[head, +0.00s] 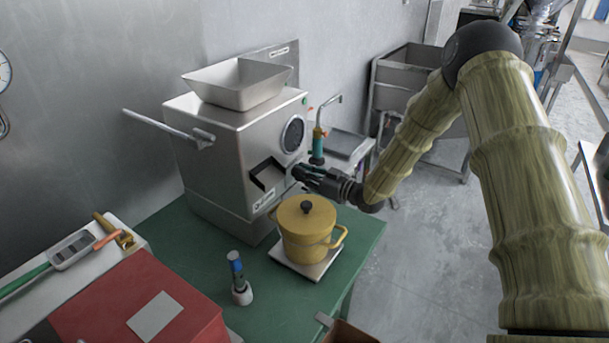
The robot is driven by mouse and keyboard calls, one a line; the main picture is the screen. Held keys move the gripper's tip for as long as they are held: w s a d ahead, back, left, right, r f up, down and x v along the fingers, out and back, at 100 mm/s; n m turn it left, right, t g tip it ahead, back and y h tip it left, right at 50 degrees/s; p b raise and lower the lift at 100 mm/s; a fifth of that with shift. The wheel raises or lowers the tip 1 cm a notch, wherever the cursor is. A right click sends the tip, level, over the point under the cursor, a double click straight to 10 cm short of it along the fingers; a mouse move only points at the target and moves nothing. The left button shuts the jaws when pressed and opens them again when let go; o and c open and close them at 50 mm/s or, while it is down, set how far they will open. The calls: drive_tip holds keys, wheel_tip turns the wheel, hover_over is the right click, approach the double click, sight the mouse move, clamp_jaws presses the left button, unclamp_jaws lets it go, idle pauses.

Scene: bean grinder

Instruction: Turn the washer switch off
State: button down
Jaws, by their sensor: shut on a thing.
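No part is plainly marked as a washer switch. The steel grinder (225,135) stands on the green table, with a round dark disc (293,134) and a small green button (304,99) on its right-hand face. Behind my gripper is a tap fixture (319,140) with a teal and yellow body and a curved metal spout. My gripper (300,173) is beside the grinder's front right edge, above and behind the yellow pot. Its dark fingers are shut on a small dark part that I cannot identify; they hide the contact.
A lidded yellow pot (306,230) stands on a pale scale (287,259), just below my gripper. A blue and white tool (239,280) stands on the green table (190,266). A red box (140,303) is at front left. A steel sink (400,80) stands behind; grey floor lies right.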

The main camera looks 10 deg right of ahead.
idle(0.4)
drive_tip(key=c, duration=1.5)
unclamp_jaws()
drive_tip(key=shift+d, duration=0.1)
drive_tip(key=v, duration=1.2)
